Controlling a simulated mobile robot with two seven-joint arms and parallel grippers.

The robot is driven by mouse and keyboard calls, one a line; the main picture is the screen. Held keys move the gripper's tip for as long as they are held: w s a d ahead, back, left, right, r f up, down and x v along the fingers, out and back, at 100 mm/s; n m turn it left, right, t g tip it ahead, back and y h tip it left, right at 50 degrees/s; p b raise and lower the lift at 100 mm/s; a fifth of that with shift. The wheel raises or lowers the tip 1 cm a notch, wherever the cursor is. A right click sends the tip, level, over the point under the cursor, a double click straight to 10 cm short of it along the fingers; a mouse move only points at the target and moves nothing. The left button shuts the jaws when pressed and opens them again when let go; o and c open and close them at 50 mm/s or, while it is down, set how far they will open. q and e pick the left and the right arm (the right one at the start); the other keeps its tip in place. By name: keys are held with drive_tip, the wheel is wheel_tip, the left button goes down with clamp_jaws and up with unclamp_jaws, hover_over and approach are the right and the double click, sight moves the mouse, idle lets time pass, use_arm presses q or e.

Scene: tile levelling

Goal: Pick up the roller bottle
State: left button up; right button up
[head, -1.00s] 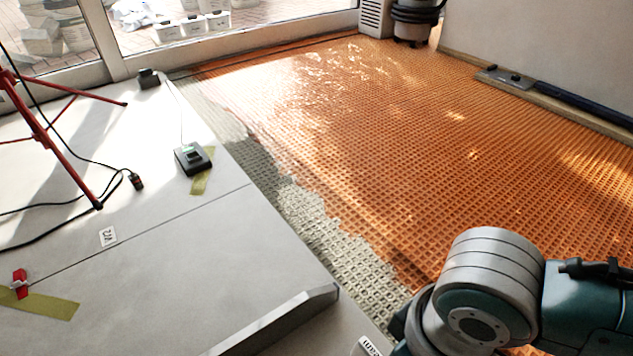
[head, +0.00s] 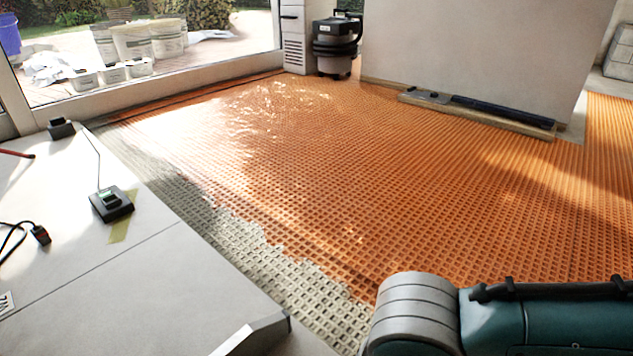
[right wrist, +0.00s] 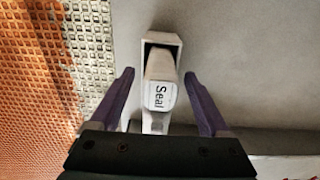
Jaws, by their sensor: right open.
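A pale bottle with a white label reading "Seal" (right wrist: 160,66) shows in the right wrist view, and I take it to be the roller bottle. It sits inside a narrow, pale open holder (right wrist: 147,122). My right gripper (right wrist: 159,75) is open, with one purple finger on each side of the bottle and holder. Gaps show between the fingers and the holder. The bottle's near end is partly hidden by its label side, and its depth below the fingers is hard to tell. The bottle does not show in the head view. My left gripper is not in view.
Orange waffle matting (head: 380,190) covers much of the floor, with a bare grey strip (head: 250,255) beside it. A black device (head: 111,204) lies on the pale slabs at left. A vacuum (head: 336,45) stands at the back. A dark bar (head: 500,112) lies by the wall panel.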

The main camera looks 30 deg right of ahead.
drive_tip(key=shift+f, duration=0.2)
clamp_jaws()
idle(0.6)
